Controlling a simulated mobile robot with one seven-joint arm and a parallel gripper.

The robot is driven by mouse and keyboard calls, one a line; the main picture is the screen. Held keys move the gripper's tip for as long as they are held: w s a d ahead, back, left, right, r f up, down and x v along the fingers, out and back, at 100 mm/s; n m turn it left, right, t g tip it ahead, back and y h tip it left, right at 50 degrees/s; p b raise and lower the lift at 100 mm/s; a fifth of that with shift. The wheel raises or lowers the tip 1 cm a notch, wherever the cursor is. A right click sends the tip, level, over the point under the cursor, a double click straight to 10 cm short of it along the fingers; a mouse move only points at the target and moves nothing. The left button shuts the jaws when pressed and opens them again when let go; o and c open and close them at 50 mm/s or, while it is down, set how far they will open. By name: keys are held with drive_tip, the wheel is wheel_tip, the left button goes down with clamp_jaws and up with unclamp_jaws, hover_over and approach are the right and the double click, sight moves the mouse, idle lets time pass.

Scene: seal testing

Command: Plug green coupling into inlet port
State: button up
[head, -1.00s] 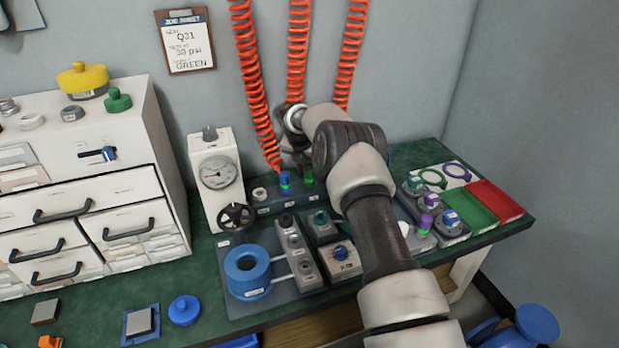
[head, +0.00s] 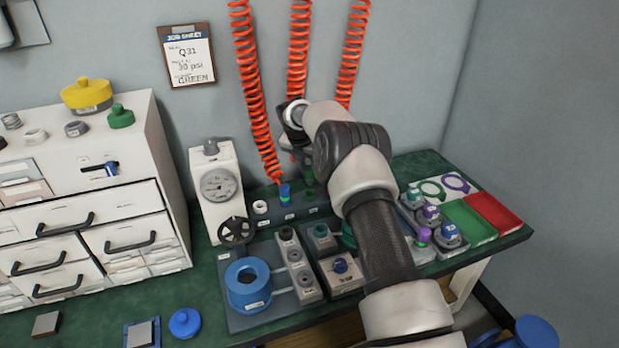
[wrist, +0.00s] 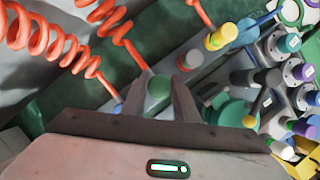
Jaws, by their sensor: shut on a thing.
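The green coupling (wrist: 158,88) is between the two fingers of my gripper (wrist: 172,100) in the wrist view, with its round green top showing. In the head view, my gripper is mostly behind my arm, and a little of the green coupling (head: 308,180) shows below it at the grey port rail (head: 300,211). I cannot tell whether the coupling is seated or lifted. The blue coupling (head: 285,192) stands upright on the rail to its left, under an orange coiled hose. I cannot tell which port is the inlet port.
A gauge stand (head: 217,186) with a black handwheel (head: 235,231) stands left of the rail. A blue ring (head: 246,282) and grey button blocks are in front. Knob blocks, a green tray (head: 470,222) and a red tray (head: 497,205) lie right. Coiled hoses (head: 299,60) hang behind.

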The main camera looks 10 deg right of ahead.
sight(310, 169)
wheel_tip(310, 169, up, 4)
drive_tip(key=shift+s+r+p, duration=0.1)
drive_tip(key=shift+r+p, duration=0.05)
drive_tip(key=shift+p, duration=0.35)
drive_tip(key=shift+s+r, duration=0.15)
drive_tip(key=shift+s, duration=0.1)
drive_tip(key=s+f+p, duration=0.2)
drive_tip(key=s+p, duration=0.2)
drive_tip(key=s, duration=1.1)
drive_tip(key=shift+d+f+b, duration=0.25)
drive_tip(key=shift+f+b, duration=1.05)
drive_tip(key=shift+f, duration=0.2)
drive_tip(key=shift+d+f+b, duration=0.2)
drive_tip(key=shift+f+b, duration=1.05)
drive_tip(key=shift+f, duration=0.25)
drive_tip(key=shift+p, duration=0.5)
drive_tip(key=shift+f+b, duration=0.7)
drive_tip(key=shift+f, duration=0.75)
drive_tip(key=o, duration=1.2)
